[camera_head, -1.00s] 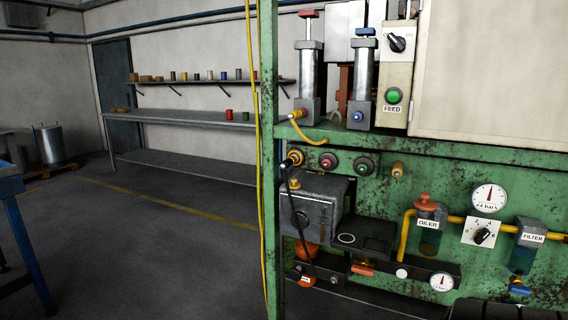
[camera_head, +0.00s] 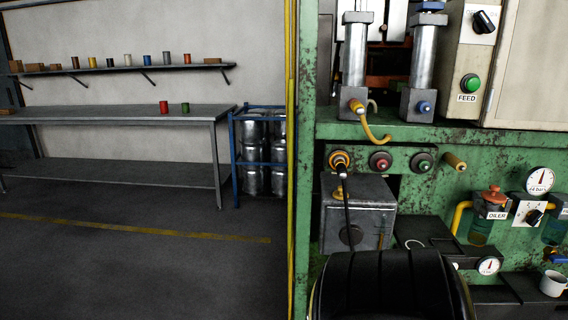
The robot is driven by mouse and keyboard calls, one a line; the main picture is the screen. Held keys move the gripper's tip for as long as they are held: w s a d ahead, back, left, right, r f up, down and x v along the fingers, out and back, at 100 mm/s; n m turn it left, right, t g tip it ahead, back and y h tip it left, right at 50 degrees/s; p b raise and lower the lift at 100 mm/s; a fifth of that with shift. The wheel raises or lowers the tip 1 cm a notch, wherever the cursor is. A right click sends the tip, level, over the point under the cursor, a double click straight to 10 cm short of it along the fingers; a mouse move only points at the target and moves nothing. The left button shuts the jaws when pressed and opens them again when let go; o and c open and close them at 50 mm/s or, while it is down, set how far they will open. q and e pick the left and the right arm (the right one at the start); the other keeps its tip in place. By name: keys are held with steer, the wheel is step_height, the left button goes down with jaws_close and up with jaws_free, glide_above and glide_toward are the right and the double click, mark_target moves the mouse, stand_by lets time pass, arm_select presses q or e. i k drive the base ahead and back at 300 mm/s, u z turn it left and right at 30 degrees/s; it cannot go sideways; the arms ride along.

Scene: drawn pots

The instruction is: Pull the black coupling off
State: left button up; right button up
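The black coupling (camera_head: 342,171) sits on the port with the orange-yellow ring (camera_head: 339,158), at the left end of a row on the green machine panel. A thin black hose (camera_head: 348,208) hangs from it, past the front of a grey metal box (camera_head: 372,215). To the right are a red-centred port (camera_head: 380,162), a green-centred port (camera_head: 422,162) and a brass fitting (camera_head: 455,162). Neither of my grippers shows. A large black rounded shape at the bottom hides the hose's lower end.
A yellow hose (camera_head: 377,132) curves from the left cylinder (camera_head: 355,62) above the ports. The oiler (camera_head: 491,206), gauges and a white mug (camera_head: 553,283) are at the right. A blue rack with drums (camera_head: 256,155) stands left of the machine. The floor at left is clear.

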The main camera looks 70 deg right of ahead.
mark_target(340, 165)
steer(key=i, duration=1.25)
steer(key=z, duration=3.05)
